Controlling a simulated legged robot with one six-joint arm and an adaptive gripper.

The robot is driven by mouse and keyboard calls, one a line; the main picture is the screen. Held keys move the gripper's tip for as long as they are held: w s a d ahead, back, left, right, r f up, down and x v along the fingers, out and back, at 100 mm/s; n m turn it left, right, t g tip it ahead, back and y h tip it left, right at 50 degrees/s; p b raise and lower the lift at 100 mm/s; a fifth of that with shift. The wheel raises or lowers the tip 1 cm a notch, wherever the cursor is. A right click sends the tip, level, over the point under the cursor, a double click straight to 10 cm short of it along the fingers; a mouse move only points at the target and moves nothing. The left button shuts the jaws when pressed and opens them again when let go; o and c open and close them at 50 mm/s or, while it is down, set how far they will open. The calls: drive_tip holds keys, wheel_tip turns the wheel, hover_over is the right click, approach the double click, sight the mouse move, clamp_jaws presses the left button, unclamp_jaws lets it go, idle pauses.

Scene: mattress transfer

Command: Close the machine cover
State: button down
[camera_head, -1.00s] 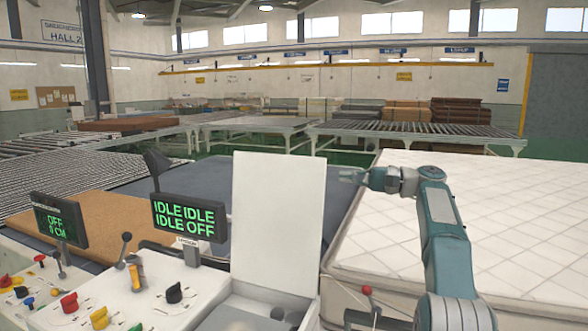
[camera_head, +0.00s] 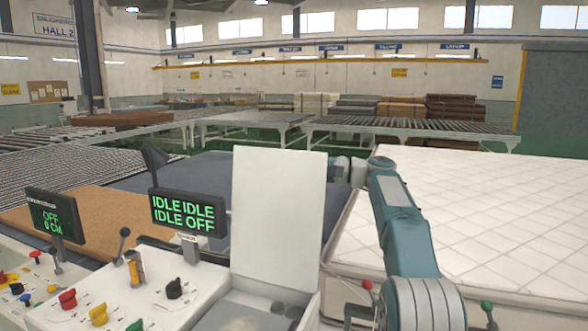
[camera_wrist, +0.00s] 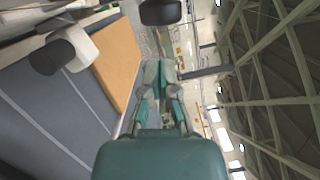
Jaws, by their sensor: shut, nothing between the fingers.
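The machine cover (camera_head: 278,215) is a white rectangular panel standing upright, open, at the back of a white box (camera_head: 225,318) on the console. The box's inside shows as a grey plate below the cover. My arm reaches from the right past the cover's right edge, and the hand is hidden behind the cover in the head view. In the wrist view my gripper (camera_wrist: 161,74) is shut and empty, its grey-green fingers together. I cannot tell whether it touches the cover, and I cannot make out the cover in the wrist view.
The console has levers, coloured knobs and a display (camera_head: 188,214) reading IDLE and OFF, left of the cover. A second display (camera_head: 55,217) stands further left. A white quilted mattress (camera_head: 480,210) lies to the right. A brown board (camera_wrist: 118,62) shows in the wrist view.

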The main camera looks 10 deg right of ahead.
drive_tip(key=shift+s+a+r, duration=0.2)
drive_tip(key=shift+s+a, duration=0.35)
drive_tip(key=shift+s, duration=0.35)
drive_tip(key=shift+a, duration=0.1)
